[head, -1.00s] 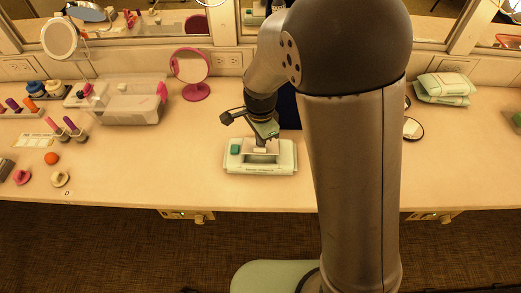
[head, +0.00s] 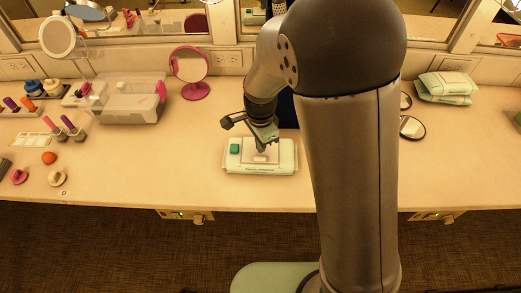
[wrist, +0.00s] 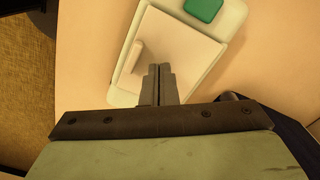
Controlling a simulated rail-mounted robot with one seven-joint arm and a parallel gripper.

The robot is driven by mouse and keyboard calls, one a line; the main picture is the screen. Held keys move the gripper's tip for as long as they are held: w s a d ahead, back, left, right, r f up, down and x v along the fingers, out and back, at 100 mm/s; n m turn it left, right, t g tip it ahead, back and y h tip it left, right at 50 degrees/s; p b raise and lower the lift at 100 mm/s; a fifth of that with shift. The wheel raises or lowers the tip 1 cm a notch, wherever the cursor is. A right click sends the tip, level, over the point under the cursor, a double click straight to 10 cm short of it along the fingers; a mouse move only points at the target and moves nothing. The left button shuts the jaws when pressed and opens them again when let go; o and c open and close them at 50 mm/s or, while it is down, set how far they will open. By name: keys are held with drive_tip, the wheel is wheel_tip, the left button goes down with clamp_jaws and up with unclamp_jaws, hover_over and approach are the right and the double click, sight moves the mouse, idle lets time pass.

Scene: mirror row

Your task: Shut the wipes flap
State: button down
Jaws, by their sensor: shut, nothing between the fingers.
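The wipes pack (head: 285,168) is a pale, mint-edged box lying near the front edge of the counter, with a green square (head: 234,149) on its left; the square also shows in the wrist view (wrist: 203,8). Its whitish flap (head: 249,152) lies flat or nearly flat over the top, with a small raised tab (head: 259,158) at the front. The flap fills much of the pack in the wrist view (wrist: 180,50). My gripper (head: 261,150) is shut and empty, pointing down with its fingertips (wrist: 160,68) over the flap, at or just above it. Contact is unclear.
A pink round mirror (head: 191,70) stands behind left, near a clear bin (head: 130,112). Small round mirrors (head: 412,127) and green-white packs (head: 445,86) lie to the right, partly beyond my arm.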

wheel_tip(320, 180, up, 8)
drive_tip(key=p, duration=0.6)
drive_tip(key=shift+p, duration=0.3)
idle(0.3)
drive_tip(key=s+d+r+n, duration=0.5)
drive_tip(key=s+d+n, duration=0.1)
drive_tip(key=s, duration=0.3)
drive_tip(key=s+d+r+n, duration=0.5)
drive_tip(key=s+d+n, duration=0.1)
drive_tip(key=s+d, duration=0.3)
drive_tip(key=shift+s+d+t, duration=0.15)
drive_tip(key=shift+d+t, duration=0.05)
drive_tip(key=shift+t, duration=0.1)
